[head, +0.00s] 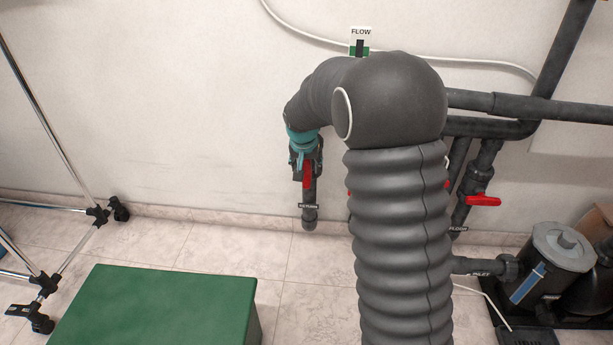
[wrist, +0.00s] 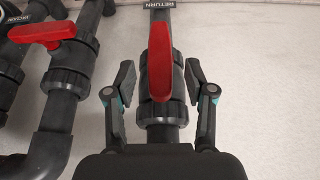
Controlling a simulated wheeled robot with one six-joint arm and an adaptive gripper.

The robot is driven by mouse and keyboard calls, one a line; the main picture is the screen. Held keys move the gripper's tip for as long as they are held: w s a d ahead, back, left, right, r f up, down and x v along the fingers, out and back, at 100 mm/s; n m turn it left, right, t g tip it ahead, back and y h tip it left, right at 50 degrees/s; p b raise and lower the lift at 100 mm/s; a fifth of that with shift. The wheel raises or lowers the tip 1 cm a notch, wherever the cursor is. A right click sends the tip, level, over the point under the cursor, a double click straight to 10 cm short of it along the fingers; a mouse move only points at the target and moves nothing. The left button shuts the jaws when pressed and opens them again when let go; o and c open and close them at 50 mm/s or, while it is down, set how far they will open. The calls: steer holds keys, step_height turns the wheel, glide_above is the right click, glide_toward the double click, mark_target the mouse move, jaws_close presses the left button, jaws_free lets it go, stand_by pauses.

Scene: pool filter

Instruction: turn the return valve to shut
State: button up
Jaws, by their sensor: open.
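The return valve has a long red handle (wrist: 160,65) that lies in line with its dark pipe. The label RETURN (wrist: 161,4) shows upside down beyond the handle in the wrist view. In the head view the red handle (head: 308,174) hangs along the vertical pipe, with the label (head: 308,206) below it. My gripper (wrist: 160,82) is open, with one finger on each side of the handle and a visible gap on both sides. In the head view my gripper (head: 305,158) is over the valve and hides its upper part.
Another valve with a red handle (wrist: 41,30) set across its pipe is close on the left in the wrist view. A red-handled valve (head: 483,200), pipes and a pump (head: 555,262) stand at right. A green box (head: 150,305) and a metal frame (head: 98,215) are at left.

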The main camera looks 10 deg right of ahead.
mark_target(307, 175)
steer(key=shift+x, duration=2.75)
jaws_close()
